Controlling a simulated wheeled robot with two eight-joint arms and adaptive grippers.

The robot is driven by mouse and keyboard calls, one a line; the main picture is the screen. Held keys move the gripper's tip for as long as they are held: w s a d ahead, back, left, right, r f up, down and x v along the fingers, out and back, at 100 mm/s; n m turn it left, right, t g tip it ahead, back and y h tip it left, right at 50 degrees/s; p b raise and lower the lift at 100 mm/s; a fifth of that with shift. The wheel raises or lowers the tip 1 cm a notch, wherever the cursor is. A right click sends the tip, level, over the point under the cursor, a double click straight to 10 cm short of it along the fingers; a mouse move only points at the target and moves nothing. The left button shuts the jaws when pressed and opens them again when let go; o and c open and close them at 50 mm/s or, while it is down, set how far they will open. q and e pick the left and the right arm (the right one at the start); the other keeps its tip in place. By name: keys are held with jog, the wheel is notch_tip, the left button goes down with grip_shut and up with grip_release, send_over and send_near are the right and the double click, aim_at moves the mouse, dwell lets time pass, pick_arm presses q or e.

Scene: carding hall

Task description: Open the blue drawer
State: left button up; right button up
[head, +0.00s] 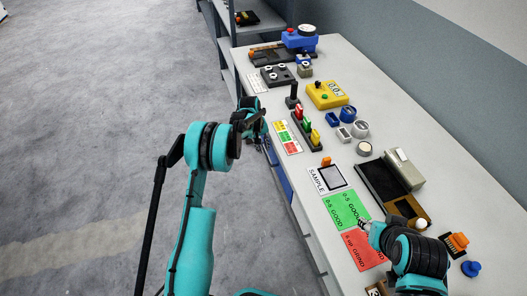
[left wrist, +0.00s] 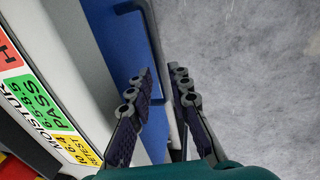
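The blue drawer (head: 284,182) is in the front side of the white bench, below the coloured moisture label. My left gripper (head: 263,138) is at the bench's front edge by the drawer. In the left wrist view its fingers (left wrist: 164,76) are apart, one on each side of the handle bar; I cannot tell whether they touch it. My right gripper (head: 364,229) is above the bench near the green and red cards; its fingers are too small to read.
The bench top (head: 343,72) carries a yellow meter (head: 327,95), a row of coloured levers (head: 305,125), a sample card (head: 328,178) and a dark open tray (head: 382,180). Grey floor (head: 90,130) lies clear on the left of the bench.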

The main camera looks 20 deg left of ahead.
pick_arm(q)
jog(key=shift+w+d+f, duration=0.1)
jog(key=shift+d+f, duration=0.1)
jog(key=shift+f, duration=0.9)
grip_shut()
jog(key=shift+a, duration=0.15)
jog(key=s+a+b, duration=0.1)
jog(key=s+a, duration=0.7)
jog(key=a, duration=0.3)
jog(key=s+a+b, duration=0.2)
jog(key=s+a, duration=0.6)
jog(key=a, duration=0.4)
jog(key=shift+a, duration=0.3)
grip_release()
jog(key=shift+r, duration=0.1)
